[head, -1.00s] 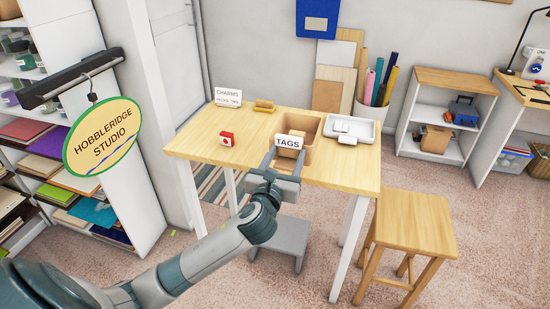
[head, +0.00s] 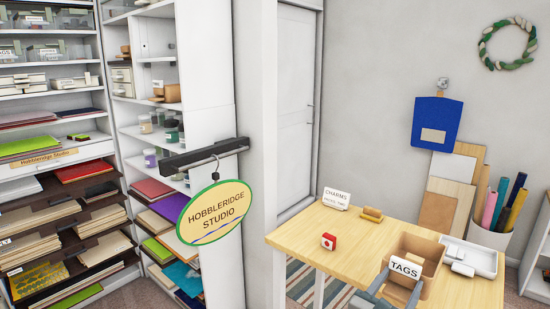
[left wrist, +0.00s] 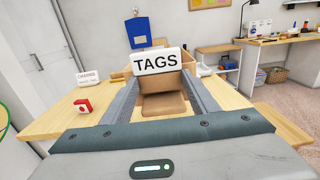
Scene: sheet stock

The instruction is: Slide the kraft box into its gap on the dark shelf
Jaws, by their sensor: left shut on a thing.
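The kraft box (head: 426,287), brown and open at the top, is at the front of the light wooden table, behind and below a white card reading TAGS (head: 404,267). My left gripper (head: 400,284) is shut on the box; its fingers flank brown kraft (left wrist: 165,104) in the left wrist view. Whether the box touches the table is hidden. The dark shelf (head: 50,188) is at the far left, its brown boards carrying stacks of paper and card. I cannot tell which space is the box's gap. My right gripper is not in view.
On the table (head: 350,262) are a red block (head: 328,241), a CHARMS card (head: 336,198), a tan piece (head: 372,214) and a white tray (head: 478,258). A hanging oval sign (head: 210,212) and a white wall end (head: 255,120) stand between shelf and table.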

